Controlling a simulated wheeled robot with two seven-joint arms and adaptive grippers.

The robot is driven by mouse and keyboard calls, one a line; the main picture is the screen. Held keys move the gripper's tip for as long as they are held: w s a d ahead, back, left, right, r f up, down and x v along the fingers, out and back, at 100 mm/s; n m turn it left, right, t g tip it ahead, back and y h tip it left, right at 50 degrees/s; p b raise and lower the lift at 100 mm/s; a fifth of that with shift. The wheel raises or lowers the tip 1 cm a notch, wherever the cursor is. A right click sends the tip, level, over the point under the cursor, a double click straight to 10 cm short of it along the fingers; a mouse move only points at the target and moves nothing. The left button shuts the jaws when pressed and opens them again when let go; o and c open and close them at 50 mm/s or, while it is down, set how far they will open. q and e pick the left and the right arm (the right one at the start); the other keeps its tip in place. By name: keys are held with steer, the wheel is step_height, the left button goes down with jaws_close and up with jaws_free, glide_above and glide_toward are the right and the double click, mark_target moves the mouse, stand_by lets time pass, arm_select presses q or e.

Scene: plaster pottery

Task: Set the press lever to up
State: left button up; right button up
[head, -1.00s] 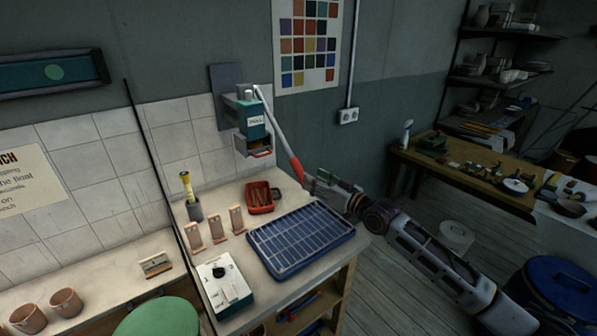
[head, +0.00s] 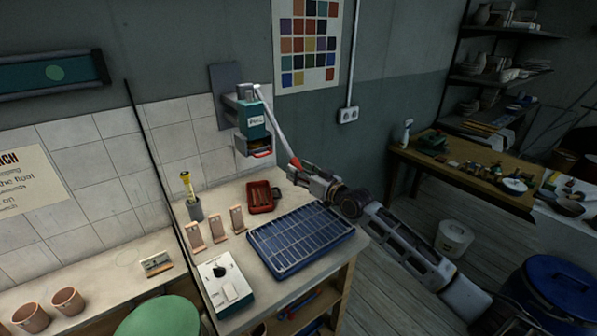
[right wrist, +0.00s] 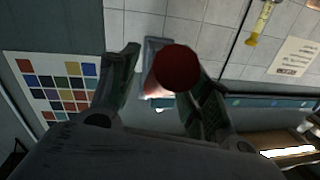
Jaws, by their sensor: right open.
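The press (head: 251,118) is a teal wall-mounted unit with a white label. Its lever (head: 274,124) is a pale rod slanting down to the right from the press top, with a red grip (head: 295,162) at its low end. In the right wrist view the round dark-red grip end (right wrist: 178,68) shows between the two fingers of my open right gripper (right wrist: 160,62). Whether a finger touches it, I cannot tell. My left gripper is not in view.
Below the press, the bench holds a red tray (head: 261,198), a blue gridded tray (head: 301,239), a white control box (head: 226,285) and several small pink stands. A wooden table (head: 450,165) stands at the right.

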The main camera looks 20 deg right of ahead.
steer(key=shift+w+a, duration=0.2)
steer(key=shift+w, duration=0.15)
jaws_close()
stand_by(0.3)
